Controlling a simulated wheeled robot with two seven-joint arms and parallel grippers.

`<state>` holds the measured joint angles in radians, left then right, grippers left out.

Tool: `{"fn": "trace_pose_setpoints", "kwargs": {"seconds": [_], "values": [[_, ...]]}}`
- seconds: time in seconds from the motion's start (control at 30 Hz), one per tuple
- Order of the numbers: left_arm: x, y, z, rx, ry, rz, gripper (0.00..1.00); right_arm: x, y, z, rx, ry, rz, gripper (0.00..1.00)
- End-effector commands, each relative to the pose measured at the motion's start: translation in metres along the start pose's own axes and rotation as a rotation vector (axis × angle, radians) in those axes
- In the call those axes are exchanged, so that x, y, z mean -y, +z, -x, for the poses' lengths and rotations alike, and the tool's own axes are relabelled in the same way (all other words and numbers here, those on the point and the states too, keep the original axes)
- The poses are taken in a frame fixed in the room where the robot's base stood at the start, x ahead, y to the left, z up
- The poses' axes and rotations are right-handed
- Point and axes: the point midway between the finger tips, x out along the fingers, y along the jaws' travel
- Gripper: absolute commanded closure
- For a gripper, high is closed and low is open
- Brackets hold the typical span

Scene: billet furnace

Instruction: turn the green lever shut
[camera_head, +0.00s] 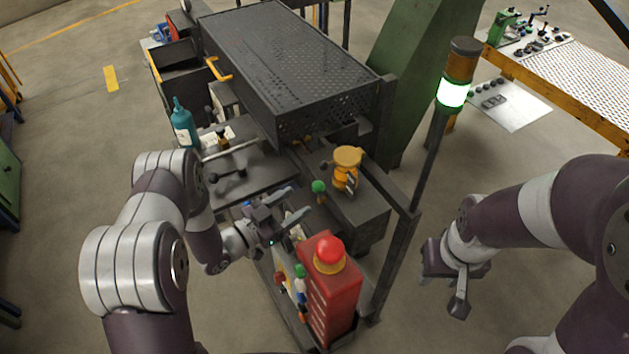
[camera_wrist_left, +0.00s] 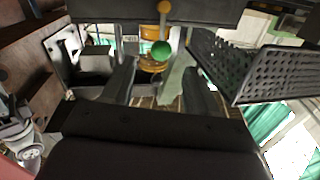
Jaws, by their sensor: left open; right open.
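The green lever's round knob (camera_head: 319,186) stands at the front of the dark furnace bench, beside a yellow-orange valve-like fitting (camera_head: 346,172). In the left wrist view the green knob (camera_wrist_left: 161,50) appears ahead, between the two finger directions, with orange rings behind it. My left gripper (camera_head: 299,202) is open and empty, its fingers pointing toward the knob and a short way left of it. In the left wrist view its fingers (camera_wrist_left: 160,72) are spread apart. My right gripper (camera_head: 443,294) is open and empty, low at the right, away from the bench. The lever's stem is mostly hidden.
A dark perforated hood (camera_head: 285,65) rises behind. A signal post (camera_head: 430,150) with a lit lamp stands right of the bench.

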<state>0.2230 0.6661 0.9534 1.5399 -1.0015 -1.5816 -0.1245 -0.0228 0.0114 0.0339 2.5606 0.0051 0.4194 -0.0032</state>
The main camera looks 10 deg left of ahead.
Motion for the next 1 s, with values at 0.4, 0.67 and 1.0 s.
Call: {"fn": "trace_pose_setpoints", "kwargs": {"seconds": [0.4,0.67,1.0], "values": [[0.001,0.0,-0.068,0.001,-0.001,0.0,0.41,0.0,-0.004,0.025,-0.002,0.0,0.0,0.57],[0.001,0.001,-0.07,0.001,-0.002,0.0,0.41,0.0,-0.003,0.025,-0.002,0.0,0.0,0.57],[0.001,0.001,-0.07,0.0,-0.002,-0.002,1.0,0.0,-0.003,0.025,-0.002,0.0,0.0,0.57]]}}
